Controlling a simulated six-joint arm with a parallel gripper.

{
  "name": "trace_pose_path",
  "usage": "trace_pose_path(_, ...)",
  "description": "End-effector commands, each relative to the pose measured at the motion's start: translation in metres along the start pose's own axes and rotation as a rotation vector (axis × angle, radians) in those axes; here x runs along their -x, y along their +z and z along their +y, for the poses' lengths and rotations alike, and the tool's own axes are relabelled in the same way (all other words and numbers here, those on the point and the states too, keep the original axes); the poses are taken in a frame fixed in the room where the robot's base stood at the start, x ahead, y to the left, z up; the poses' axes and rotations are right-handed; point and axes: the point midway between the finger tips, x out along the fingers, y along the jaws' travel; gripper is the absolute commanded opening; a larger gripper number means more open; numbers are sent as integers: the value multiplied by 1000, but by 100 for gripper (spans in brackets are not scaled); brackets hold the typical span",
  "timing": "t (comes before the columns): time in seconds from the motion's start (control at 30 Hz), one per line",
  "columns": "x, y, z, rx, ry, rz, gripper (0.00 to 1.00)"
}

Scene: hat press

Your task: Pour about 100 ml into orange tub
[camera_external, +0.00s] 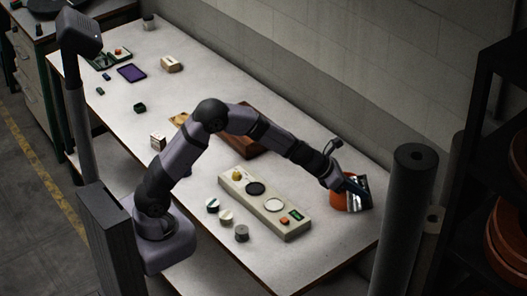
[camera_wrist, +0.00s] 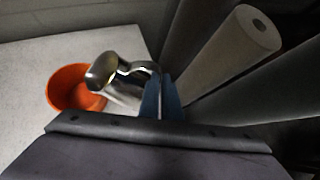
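The orange tub (camera_wrist: 67,88) stands on the white table in the wrist view. It also shows in the external view (camera_external: 338,202), partly hidden behind my gripper and the jug. A shiny metal jug (camera_wrist: 122,85) is held by its handle side between the blue fingers of my gripper (camera_wrist: 162,95). The jug is tilted, with its mouth toward the tub and overlapping the tub's right rim in the wrist view. In the external view the jug (camera_external: 362,187) is at the tub's upper right. I cannot make out any liquid stream or the level in the tub.
A beige panel (camera_external: 236,190) with round plates and buttons lies left of the tub. Several small cylinders, including a grey one (camera_external: 241,233), stand beside it. A dark grey column (camera_external: 400,215) rises close to the right table edge. A brown board (camera_external: 232,146) lies behind my arm.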

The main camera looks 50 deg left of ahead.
Motion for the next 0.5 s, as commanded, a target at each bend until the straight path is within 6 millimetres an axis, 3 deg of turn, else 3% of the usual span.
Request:
trace_pose_path(0.13,11,12,8,72,-60,-10,0)
trace_pose_path(0.5,10,11,15,174,-156,-27,0)
